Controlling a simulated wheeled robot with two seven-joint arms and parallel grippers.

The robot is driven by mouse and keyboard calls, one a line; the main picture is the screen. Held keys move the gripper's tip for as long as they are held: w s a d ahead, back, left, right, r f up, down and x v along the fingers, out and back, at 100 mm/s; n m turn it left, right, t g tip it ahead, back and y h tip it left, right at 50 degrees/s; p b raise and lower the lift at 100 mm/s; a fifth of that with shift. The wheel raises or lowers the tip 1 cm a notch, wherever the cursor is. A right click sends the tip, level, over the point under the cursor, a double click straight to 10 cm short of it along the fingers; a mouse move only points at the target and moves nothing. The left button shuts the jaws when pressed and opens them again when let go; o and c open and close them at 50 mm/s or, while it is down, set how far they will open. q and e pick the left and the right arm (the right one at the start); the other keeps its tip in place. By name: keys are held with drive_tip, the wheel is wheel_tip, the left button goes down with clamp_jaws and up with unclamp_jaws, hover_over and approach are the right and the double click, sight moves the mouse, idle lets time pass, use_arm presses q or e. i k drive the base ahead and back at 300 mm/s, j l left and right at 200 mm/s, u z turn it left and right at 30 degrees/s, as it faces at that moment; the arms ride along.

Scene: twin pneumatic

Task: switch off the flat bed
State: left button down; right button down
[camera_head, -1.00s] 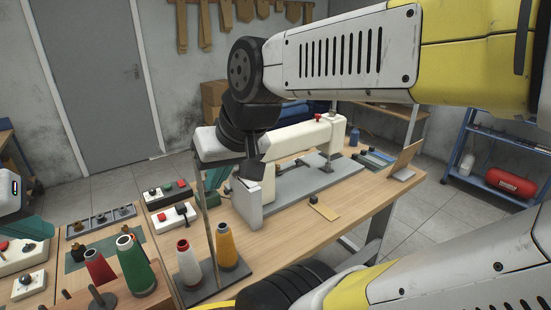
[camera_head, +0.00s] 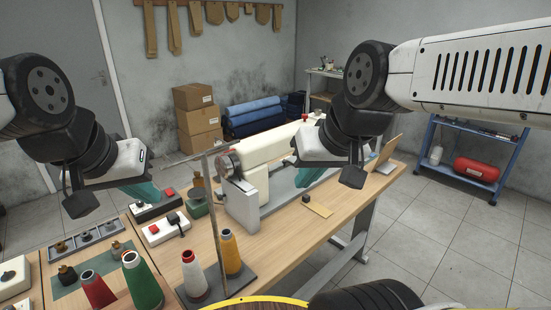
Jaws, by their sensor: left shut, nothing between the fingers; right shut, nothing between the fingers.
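A cream sewing machine (camera_head: 262,146) with a long grey flat bed (camera_head: 283,190) stands on the wooden table, partly hidden by my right gripper. A black switch box (camera_head: 146,214) with a red button (camera_head: 168,192) sits on the table to its left. A white switch box (camera_head: 158,238) with a red and a dark control lies just in front of it. My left gripper (camera_head: 142,192) has teal fingers, shut and empty, overlapping the black box in view; contact cannot be told. My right gripper (camera_head: 309,178) is shut and empty in front of the machine.
Thread cones, white (camera_head: 193,272), yellow (camera_head: 230,252), green (camera_head: 143,282) and red (camera_head: 97,290), stand at the front. A thin upright post (camera_head: 213,215) rises beside them. A grey tray (camera_head: 86,238) lies left. A tan card (camera_head: 318,208) lies on the clear right table part.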

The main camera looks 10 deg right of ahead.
sight(169, 192)
drive_tip(key=u, duration=0.6)
drive_tip(key=i+l, duration=0.1)
drive_tip(key=l, duration=0.35)
drive_tip(key=i+l, duration=0.1)
drive_tip(key=l, duration=0.35)
drive_tip(key=i+l, duration=0.1)
drive_tip(key=l, duration=0.4)
drive_tip(key=i+l, duration=0.1)
drive_tip(key=l, duration=0.35)
